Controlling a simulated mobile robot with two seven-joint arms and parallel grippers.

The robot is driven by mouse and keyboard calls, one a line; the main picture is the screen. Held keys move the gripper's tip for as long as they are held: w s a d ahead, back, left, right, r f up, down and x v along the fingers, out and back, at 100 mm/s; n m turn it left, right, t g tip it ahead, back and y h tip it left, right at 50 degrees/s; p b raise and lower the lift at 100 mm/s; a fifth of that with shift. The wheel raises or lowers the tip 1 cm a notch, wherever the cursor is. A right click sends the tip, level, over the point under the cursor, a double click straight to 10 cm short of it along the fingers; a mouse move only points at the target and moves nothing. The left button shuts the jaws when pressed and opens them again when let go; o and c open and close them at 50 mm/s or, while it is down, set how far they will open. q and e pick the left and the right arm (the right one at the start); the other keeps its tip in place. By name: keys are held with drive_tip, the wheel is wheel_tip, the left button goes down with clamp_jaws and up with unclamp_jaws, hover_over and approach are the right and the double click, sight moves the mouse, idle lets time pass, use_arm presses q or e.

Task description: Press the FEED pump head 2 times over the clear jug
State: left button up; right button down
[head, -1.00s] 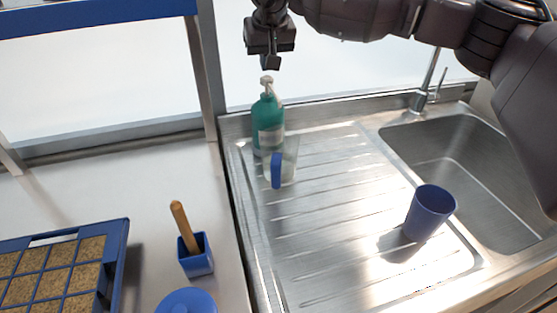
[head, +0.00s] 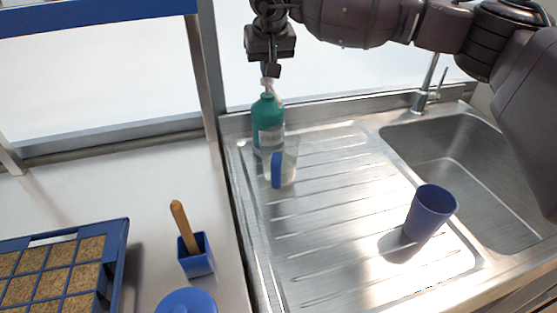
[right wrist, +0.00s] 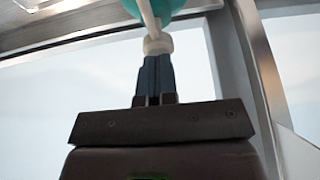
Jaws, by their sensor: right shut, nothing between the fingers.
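A teal pump bottle (head: 267,114) with a white pump head (head: 267,83) and a pale label stands upright at the back left corner of the drainboard. The clear jug (head: 289,160) with a blue handle stands just in front of it, under the spout side. My right gripper (head: 271,70) points down with its shut fingertips on or just above the pump head. In the right wrist view the shut fingers (right wrist: 155,72) reach the white pump head (right wrist: 157,44), with nothing between them. The label text is too small to read. My left gripper is not in view.
A blue cup (head: 430,212) stands on the drainboard (head: 330,225) at the right, beside the sink basin (head: 455,165) and tap (head: 424,95). A blue pot with a wooden-handled tool (head: 196,258) and a seed tray (head: 122,250) are on the left counter.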

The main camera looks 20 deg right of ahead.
drive_tip(key=shift+f, duration=0.3)
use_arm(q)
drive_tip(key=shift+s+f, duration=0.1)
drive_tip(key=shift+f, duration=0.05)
use_arm(e)
drive_tip(key=shift+s+f, duration=0.1)
drive_tip(key=shift+f, duration=0.5)
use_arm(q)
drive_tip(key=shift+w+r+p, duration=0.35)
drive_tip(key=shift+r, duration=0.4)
use_arm(e)
drive_tip(key=shift+r, duration=1.65)
drive_tip(key=shift+r, duration=0.1)
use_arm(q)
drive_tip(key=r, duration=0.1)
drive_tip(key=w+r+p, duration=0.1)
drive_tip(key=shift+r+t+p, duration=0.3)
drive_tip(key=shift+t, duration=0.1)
use_arm(e)
wheel_tip(320, 180, up, 6)
drive_tip(key=shift+f, duration=0.1)
